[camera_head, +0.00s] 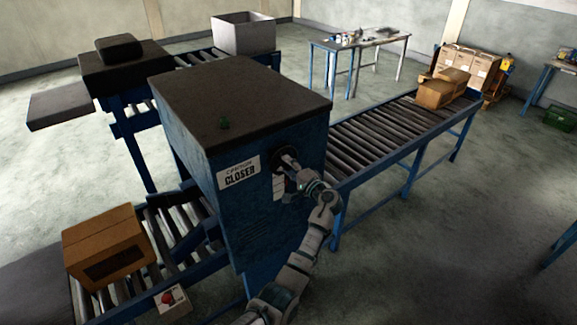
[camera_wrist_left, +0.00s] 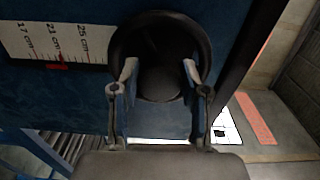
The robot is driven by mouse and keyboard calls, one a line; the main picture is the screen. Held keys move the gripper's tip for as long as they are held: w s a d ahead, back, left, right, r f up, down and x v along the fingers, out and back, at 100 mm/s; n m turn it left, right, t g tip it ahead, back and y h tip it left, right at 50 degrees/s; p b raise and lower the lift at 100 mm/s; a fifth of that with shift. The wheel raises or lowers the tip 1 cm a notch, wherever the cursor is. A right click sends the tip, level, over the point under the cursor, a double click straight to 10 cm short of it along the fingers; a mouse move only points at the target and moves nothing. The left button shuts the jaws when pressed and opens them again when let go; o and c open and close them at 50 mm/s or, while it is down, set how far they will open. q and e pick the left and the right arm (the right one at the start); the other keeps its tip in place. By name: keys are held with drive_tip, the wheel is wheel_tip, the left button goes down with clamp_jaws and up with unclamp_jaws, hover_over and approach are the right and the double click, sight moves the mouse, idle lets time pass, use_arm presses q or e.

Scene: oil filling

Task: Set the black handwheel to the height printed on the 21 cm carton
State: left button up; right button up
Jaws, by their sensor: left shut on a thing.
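A white scale (camera_wrist_left: 55,38) beside the wheel reads 17, 21 and 25 cm. Its red pointer (camera_wrist_left: 57,66) is at about the 21 cm mark. A brown carton (camera_head: 105,240) sits on the left infeed rollers; its print is unreadable. My right gripper is out of view.
A small box with a red button (camera_head: 168,299) is by the infeed. An outfeed roller conveyor (camera_head: 385,132) runs back right with brown boxes (camera_head: 440,90) at its end. A grey bin (camera_head: 243,35) stands behind the machine.

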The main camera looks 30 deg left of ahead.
use_arm(q)
drive_tip(key=shift+w+d, duration=0.1)
drive_tip(key=o, duration=1.1)
drive_tip(key=shift+w, duration=0.1)
drive_tip(key=shift+o, duration=0.2)
drive_tip(key=shift+w+f, duration=0.15)
drive_tip(key=v, duration=1.2)
drive_tip(key=shift+f, duration=0.1)
